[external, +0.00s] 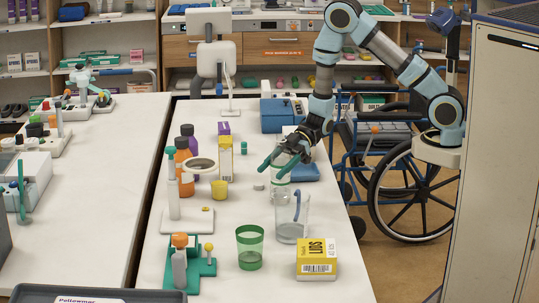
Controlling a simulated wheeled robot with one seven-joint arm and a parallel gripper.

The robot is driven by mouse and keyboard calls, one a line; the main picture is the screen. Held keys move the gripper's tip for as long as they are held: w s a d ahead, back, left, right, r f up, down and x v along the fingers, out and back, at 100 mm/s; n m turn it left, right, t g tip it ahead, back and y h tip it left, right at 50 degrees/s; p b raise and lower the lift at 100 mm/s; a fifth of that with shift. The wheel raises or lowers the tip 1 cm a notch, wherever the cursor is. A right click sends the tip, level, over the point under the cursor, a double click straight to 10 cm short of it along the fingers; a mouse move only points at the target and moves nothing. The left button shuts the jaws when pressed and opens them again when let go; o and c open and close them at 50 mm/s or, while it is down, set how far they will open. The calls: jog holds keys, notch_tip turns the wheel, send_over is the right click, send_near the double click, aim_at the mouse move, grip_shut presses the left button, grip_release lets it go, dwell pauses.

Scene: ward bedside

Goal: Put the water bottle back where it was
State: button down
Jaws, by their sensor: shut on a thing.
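My gripper (279,162) reaches down from the right over the middle table, its green fingers shut on a clear bottle. This looks like the water bottle (281,176); it appears upright, with a greenish band, and the hand covers part of it. I cannot tell whether its base touches the table. A clear jug (292,219) with a blue handle stands nearer the camera, just in front of the bottle.
A green cup (249,248) and a yellow LIDS box (316,259) are in front. A blue wheelchair (401,190) stands right of the table. The left table has free room.

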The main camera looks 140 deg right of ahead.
jog(key=shift+f, duration=0.1)
grip_release()
jog(key=shift+s+r, duration=0.2)
jog(key=b+v, duration=0.2)
jog(key=v, duration=0.9)
jog(key=shift+s, duration=0.3)
